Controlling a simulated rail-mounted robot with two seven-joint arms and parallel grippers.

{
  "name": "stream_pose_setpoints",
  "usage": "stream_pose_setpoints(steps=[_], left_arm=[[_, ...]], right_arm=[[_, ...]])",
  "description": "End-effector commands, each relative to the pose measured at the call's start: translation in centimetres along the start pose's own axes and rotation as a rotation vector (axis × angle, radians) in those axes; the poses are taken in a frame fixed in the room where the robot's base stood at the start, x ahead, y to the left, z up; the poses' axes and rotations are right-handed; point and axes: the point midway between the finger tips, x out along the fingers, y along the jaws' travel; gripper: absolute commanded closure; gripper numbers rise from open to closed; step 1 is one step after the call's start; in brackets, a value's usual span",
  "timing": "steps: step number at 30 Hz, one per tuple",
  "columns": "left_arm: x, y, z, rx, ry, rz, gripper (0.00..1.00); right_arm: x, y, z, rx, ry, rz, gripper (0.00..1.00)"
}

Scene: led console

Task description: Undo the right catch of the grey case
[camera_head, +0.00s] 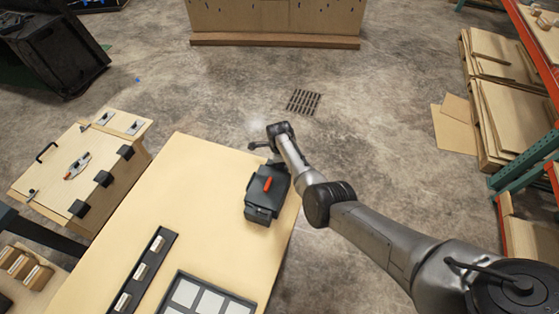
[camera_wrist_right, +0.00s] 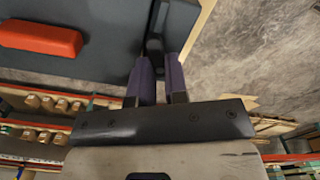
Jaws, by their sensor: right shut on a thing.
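The grey case (camera_head: 262,207) lies on the light wooden table, near its right edge, with a red handle (camera_head: 267,184) on top. In the right wrist view the case's grey surface (camera_wrist_right: 105,42) and the red handle (camera_wrist_right: 40,38) fill the upper left. My right gripper (camera_head: 274,164) is at the far end of the case. Its two fingers (camera_wrist_right: 156,72) are shut on a dark catch (camera_wrist_right: 155,42) at the case's side. The catch is partly hidden between the fingers, and I cannot tell whether it is undone. My left gripper is not in view.
The table top (camera_head: 195,185) is bare left of the case. A dark rail with pale blocks (camera_head: 145,270) and a dark tray with light squares (camera_head: 205,298) lie nearer. A wooden box with black corners (camera_head: 80,165) stands at left. The floor beyond the table is open.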

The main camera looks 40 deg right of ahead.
Motion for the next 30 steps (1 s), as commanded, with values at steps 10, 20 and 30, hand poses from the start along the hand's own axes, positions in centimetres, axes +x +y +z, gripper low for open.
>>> stream_pose_setpoints(steps=[10,20,30], left_arm=[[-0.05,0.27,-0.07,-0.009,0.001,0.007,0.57],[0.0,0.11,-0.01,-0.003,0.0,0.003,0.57],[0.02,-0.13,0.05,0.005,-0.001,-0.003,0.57]], right_arm=[[-0.05,-0.01,0.05,0.276,-0.001,0.0,1.0],[-0.05,0.0,0.05,0.428,-0.001,0.001,1.0],[-0.06,-0.01,0.03,0.472,0.0,0.0,1.0]])
